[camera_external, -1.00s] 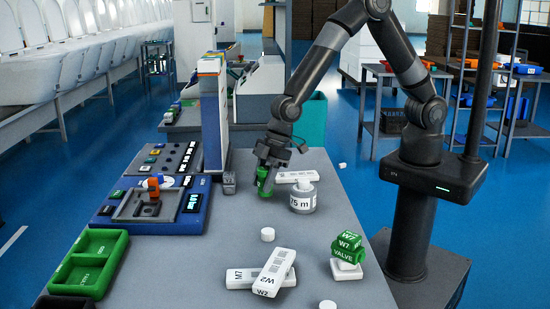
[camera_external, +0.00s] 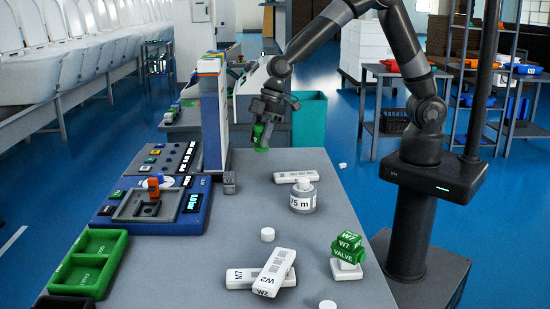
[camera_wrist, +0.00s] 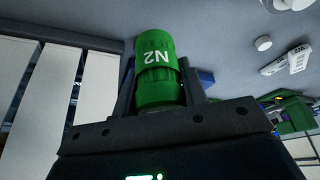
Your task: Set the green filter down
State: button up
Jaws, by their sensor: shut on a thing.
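The green filter (camera_external: 261,137) is a small green cylinder. In the wrist view the filter (camera_wrist: 156,64) carries the white label "N2" and sits between the two dark fingers. My gripper (camera_external: 266,124) is shut on it and points down. It holds the filter above the far end of the grey table (camera_external: 222,240). The filter looks clear of the table top. My gripper's fingers (camera_wrist: 158,92) also show in the wrist view, one on each side of the filter.
A blue test station (camera_external: 192,203) and a green tray (camera_external: 122,240) line the left side. The table's middle is clear.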

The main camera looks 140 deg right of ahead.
jog(key=w+n+y, duration=0.1)
jog(key=w+n, duration=0.3)
jog(key=w, duration=0.9)
jog(key=w+a+f, duration=0.2)
jog(key=w+a, duration=0.1)
jog(key=w+a+f, duration=0.2)
jog(key=w, duration=0.1)
jog(key=w+a+f, duration=0.3)
jog(key=shift+a, duration=0.3)
jog(key=shift+w+f, duration=0.1)
jog(key=shift+f, duration=1.85)
jog(key=shift+f, duration=0.2)
jog(key=o, duration=1)
